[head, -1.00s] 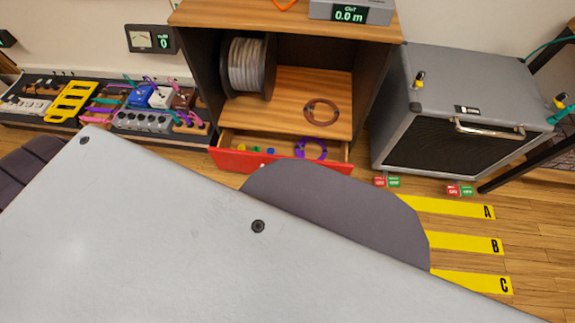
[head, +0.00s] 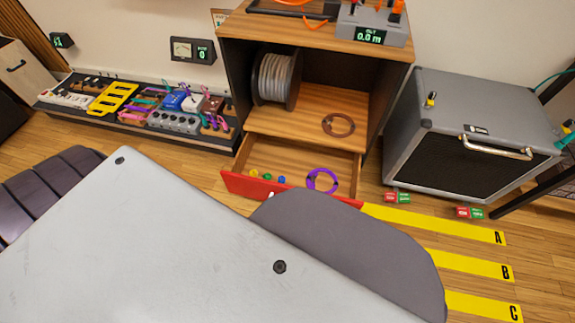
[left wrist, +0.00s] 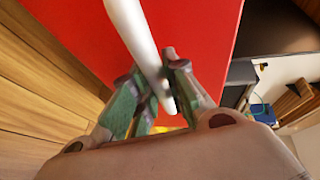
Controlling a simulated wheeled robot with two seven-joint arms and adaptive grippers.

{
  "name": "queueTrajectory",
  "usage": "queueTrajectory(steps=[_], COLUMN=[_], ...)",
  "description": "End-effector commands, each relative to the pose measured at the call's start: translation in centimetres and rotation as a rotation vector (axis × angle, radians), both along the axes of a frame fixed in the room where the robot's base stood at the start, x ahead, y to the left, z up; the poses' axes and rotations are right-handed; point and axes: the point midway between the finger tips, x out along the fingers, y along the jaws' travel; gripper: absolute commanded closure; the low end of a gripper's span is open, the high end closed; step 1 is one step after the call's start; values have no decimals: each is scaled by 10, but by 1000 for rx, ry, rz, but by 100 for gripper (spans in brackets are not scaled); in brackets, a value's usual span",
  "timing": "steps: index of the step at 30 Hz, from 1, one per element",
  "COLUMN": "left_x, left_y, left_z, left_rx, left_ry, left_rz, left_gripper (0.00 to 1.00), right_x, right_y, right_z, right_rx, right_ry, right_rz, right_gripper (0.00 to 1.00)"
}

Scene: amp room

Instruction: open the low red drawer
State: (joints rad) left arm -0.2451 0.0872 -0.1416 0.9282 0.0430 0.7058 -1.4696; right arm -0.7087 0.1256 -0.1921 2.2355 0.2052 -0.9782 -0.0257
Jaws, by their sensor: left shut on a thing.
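The low red drawer (head: 238,185) sits at the bottom of the wooden cabinet and stands partly out, its inside visible from above. Its red front fills much of the left wrist view (left wrist: 205,22). A white bar handle (left wrist: 132,30) runs along that front. My left gripper (left wrist: 160,92) is shut on the handle, with its fingers on both sides of the bar. In the head view my own grey body hides the left gripper and part of the drawer front. My right gripper is in neither view.
In the drawer lie a purple ring (head: 322,181) and several small coloured pieces (head: 267,178). Above it are a cable reel (head: 275,78) and a brown coil (head: 338,125). A grey amplifier (head: 470,125) stands right, a pedalboard (head: 135,108) left. Yellow floor strips (head: 440,222) lie in front.

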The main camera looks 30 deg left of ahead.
Motion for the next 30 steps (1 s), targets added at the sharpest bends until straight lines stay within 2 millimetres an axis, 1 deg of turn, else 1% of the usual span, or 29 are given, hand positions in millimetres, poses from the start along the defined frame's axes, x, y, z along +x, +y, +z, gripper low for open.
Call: queueTrajectory(steps=[11,12,17,30], left_x=[0,0,0,0], left_y=[2,2,1,0], left_z=[0,0,0,1], left_rx=[1,1,0,0], left_ry=[1,1,0,-1], left_rz=[3,3,2,1], left_gripper=[100,84,63,63], right_x=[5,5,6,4], right_y=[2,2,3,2], right_z=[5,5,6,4], right_rx=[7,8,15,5], right_ry=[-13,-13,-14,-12], right_rz=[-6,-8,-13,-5], right_gripper=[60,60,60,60])
